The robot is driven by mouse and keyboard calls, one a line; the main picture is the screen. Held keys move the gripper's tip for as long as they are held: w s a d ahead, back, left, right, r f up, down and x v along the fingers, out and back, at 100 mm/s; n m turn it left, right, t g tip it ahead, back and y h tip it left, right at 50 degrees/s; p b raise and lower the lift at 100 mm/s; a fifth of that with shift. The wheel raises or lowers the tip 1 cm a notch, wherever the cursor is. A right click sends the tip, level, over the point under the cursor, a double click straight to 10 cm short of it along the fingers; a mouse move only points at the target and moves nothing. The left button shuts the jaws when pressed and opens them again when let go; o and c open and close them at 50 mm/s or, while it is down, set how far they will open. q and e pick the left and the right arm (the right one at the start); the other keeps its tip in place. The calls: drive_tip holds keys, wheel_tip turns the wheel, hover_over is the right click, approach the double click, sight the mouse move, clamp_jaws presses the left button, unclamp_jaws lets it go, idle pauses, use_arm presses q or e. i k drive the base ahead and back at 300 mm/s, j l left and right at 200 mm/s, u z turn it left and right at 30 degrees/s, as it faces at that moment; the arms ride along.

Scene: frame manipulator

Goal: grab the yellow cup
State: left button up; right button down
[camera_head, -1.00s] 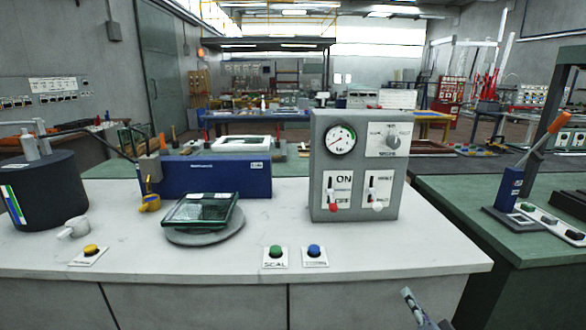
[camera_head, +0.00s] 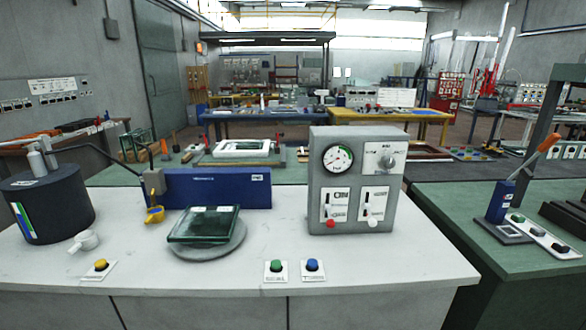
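A small yellow cup-like object (camera_head: 154,214) sits on the white-topped bench, at the left end of the blue box. It is small in the picture, and I cannot tell its exact shape. A grey fitting (camera_head: 153,182) is just above it; I cannot tell whether they touch. Neither of my grippers is in view.
A glass-topped plate (camera_head: 204,224) is right of the yellow object, the blue box (camera_head: 218,188) behind. A grey control box (camera_head: 358,182) stands right. Buttons line the bench's front (camera_head: 200,284).

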sight(156, 215)
drive_tip(key=u, duration=0.9)
drive_tip(key=i+j+u, duration=0.25)
drive_tip(key=u, duration=0.15)
drive_tip(key=i+j+u, duration=0.4)
drive_tip(key=k, duration=0.1)
